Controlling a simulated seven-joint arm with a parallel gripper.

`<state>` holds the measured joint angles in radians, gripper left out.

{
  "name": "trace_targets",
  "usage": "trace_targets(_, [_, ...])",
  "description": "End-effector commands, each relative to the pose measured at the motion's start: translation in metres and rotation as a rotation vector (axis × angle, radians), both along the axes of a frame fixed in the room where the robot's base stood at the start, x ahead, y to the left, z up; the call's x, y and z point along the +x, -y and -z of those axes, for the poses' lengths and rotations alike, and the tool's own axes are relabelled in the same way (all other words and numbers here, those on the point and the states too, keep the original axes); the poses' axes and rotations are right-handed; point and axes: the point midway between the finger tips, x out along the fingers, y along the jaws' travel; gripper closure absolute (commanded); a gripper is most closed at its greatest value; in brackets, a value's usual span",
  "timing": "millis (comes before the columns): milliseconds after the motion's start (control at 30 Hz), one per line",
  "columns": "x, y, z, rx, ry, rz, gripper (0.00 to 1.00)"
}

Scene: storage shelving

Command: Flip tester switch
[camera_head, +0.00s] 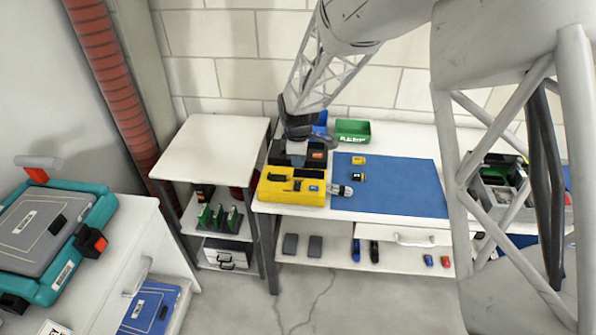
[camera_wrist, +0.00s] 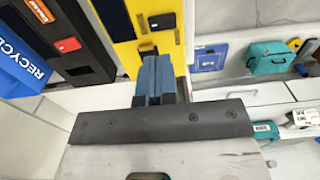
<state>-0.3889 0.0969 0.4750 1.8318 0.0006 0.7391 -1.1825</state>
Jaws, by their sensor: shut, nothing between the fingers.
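The yellow tester (camera_head: 292,196) lies at the left end of the white workbench, with black parts on its top. In the wrist view the yellow tester (camera_wrist: 121,28) is ahead of my fingers, with a black panel on its face. A small dark grey part shows on it just past my fingertips; I cannot tell whether this is the switch or which way it is set. My gripper (camera_head: 297,160) is just behind and above the tester. In the wrist view my gripper (camera_wrist: 154,62) has its blue-grey fingers shut together and empty. Whether they touch the tester is unclear.
A black unit with an orange label (camera_wrist: 70,45) stands beside the tester, near a blue recycling bin (camera_wrist: 18,62). A green bin (camera_head: 353,131) is at the back. The blue mat (camera_head: 400,190) is mostly clear. A white side table (camera_head: 213,140) stands left.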

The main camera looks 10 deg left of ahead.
Motion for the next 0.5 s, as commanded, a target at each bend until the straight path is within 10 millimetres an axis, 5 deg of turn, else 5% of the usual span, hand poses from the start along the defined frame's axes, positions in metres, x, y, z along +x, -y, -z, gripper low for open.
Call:
trace_targets(200, [0.0, 0.0, -0.035, 0.001, 0.002, 0.0, 1.0])
trace_targets(500, [0.0, 0.0, -0.057, 0.0, 0.0, 0.0, 1.0])
